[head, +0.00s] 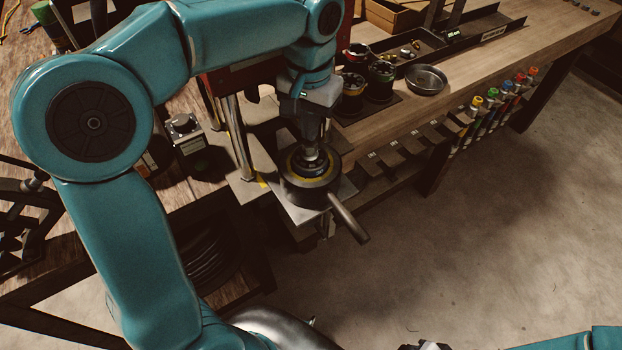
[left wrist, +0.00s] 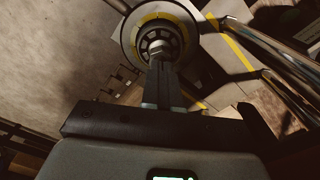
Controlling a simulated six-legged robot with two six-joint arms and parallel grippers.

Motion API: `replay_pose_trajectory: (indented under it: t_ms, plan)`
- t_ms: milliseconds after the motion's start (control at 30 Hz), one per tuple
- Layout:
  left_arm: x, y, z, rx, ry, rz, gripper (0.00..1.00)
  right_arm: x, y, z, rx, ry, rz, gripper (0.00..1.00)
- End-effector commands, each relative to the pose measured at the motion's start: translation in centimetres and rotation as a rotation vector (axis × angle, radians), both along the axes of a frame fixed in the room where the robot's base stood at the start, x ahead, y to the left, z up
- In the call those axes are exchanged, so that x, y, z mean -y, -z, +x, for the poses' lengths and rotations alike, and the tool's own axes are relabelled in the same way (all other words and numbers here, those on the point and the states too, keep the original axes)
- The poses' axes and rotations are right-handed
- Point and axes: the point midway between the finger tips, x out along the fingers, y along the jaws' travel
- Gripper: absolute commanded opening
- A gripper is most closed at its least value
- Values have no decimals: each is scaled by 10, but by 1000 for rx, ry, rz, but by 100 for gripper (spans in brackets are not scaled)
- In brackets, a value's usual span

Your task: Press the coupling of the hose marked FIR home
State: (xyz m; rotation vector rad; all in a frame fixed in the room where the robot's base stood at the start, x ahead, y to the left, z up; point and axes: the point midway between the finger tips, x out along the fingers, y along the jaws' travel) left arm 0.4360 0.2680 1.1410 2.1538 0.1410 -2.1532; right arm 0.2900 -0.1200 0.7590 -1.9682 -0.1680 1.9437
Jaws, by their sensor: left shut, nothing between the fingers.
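The crimper's round dark head (head: 296,193), with a yellow ring and a steel lever handle (head: 348,220), stands at the bench's front edge. A pale metal coupling (head: 311,157) sits upright in its middle; it also shows inside the ring in the left wrist view (left wrist: 157,47). My left gripper (head: 311,142) points down right above the coupling, fingers shut together with nothing between them. In the left wrist view the fingertips (left wrist: 161,65) meet or nearly meet the coupling; contact is unclear. No FIR mark is readable. A dark part of my right arm's end (head: 425,345) barely shows at the bottom edge.
Bright chrome columns (head: 238,138) stand close behind the crimper head. Cups with coloured rims (head: 380,80) and a metal dish (head: 426,79) stand on the bench to the right. Several colour-capped tubes (head: 491,95) hang along its front edge. The floor (head: 470,230) is clear.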

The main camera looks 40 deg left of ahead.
Motion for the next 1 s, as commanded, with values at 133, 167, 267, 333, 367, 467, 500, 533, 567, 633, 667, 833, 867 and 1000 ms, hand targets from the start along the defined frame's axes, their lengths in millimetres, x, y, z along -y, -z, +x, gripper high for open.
replay_pose_trajectory:
  t_ms: [133, 167, 267, 333, 367, 467, 500, 533, 567, 633, 667, 833, 867, 1000]
  plan:
    - [0, 0, 0, 0, 0, 0, 0, 0, 0, 0, 0, 0, 0, 43]
    - [0, 0, 0, 0, 0, 0, 0, 0, 0, 0, 0, 0, 0, 43]
    - [0, 0, 0, 0, 0, 0, 0, 0, 0, 0, 0, 0, 0, 43]
    - [0, 0, 0, 0, 0, 0, 0, 0, 0, 0, 0, 0, 0, 43]
    - [0, 0, 0, 0, 0, 0, 0, 0, 0, 0, 0, 0, 0, 43]
    - [0, 1, 0, 0, 0, 0, 0, 0, 1, 0, 0, 0, 0, 43]
    - [0, 2, 0, 0, 0, 0, 0, 0, 1, 0, 0, 0, 0, 43]
    - [0, 2, 0, 0, 0, 0, 0, 0, 2, 0, 0, 0, 0, 43]
    - [0, 3, 0, 0, 0, 0, 0, 0, 2, 0, 0, 0, 0, 43]
    - [0, 5, 0, 0, 0, 0, 0, 0, 4, 0, 0, 0, 0, 43]
    - [0, 5, 0, 0, 0, 0, 0, 0, 4, 0, 0, 0, 0, 43]
    - [0, 9, 0, 0, 0, 0, 0, 0, 7, 0, 0, 0, 0, 43]
    - [0, 9, 0, 0, 0, 0, 0, 0, 7, 0, 0, 0, 0, 43]
    - [0, 12, 0, 0, 0, 0, 0, 0, 9, 0, 0, 0, 0, 43]
